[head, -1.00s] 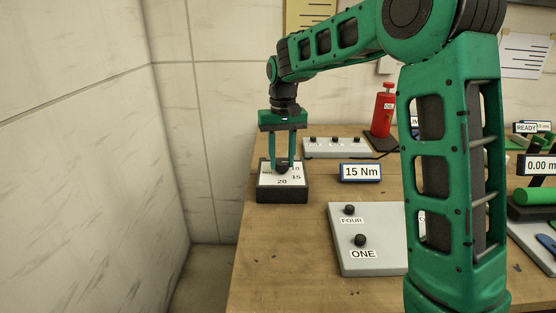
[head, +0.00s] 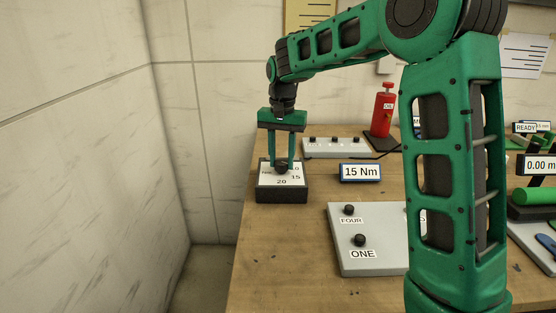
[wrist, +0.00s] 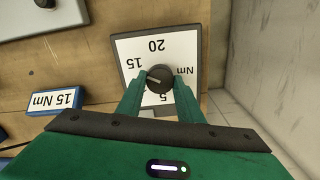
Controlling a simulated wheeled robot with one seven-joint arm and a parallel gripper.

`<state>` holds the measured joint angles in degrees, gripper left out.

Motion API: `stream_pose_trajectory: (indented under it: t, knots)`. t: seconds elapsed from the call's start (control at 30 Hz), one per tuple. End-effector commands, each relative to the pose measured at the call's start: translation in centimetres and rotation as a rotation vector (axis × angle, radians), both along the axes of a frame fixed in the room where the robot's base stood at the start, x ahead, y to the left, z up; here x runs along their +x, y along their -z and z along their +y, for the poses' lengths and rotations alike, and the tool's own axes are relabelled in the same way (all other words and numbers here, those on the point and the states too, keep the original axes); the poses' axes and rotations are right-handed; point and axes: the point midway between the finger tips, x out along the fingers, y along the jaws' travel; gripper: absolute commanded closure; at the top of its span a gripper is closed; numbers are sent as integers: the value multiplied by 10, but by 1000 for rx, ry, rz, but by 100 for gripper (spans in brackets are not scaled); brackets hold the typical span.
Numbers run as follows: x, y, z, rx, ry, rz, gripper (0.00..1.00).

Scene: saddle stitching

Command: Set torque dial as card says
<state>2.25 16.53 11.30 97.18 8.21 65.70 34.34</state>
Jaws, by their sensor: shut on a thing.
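The torque dial is a dark box with a white face (head: 292,181), standing near the table's left edge; its face also shows in the wrist view (wrist: 183,46). Its round black knob (wrist: 160,78) sits between the two fingertips of my gripper (head: 282,167), which is shut on it from above. The knob's pale pointer line aims left and slightly up in the wrist view, roughly toward the 15. The 20, 15, 5 and Nm marks are readable there; the 10 is hidden, apparently behind a finger. The card (head: 360,172) reads 15 Nm, also in the wrist view (wrist: 55,100).
A grey panel (head: 375,262) with black knobs labelled ONE and FOUR lies in front. A wall rises left of the table. My arm hides part of the right side.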

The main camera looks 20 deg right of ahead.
Motion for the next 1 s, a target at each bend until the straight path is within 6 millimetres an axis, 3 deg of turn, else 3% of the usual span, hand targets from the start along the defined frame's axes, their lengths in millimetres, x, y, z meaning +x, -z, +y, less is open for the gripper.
stream_pose_trajectory:
  t: [0.27, 0.3, 0.37, 0.73, 1.0]
  knots:
    - [3, -2, 3, 3, -8, -10, 89]
    - [3, -1, 3, 3, -8, -10, 57]
    - [2, -1, 3, 3, -8, -8, 48]
    - [1, -5, 2, 1, -5, -4, 48]
    - [3, -48, 3, 1, -7, -7, 48]
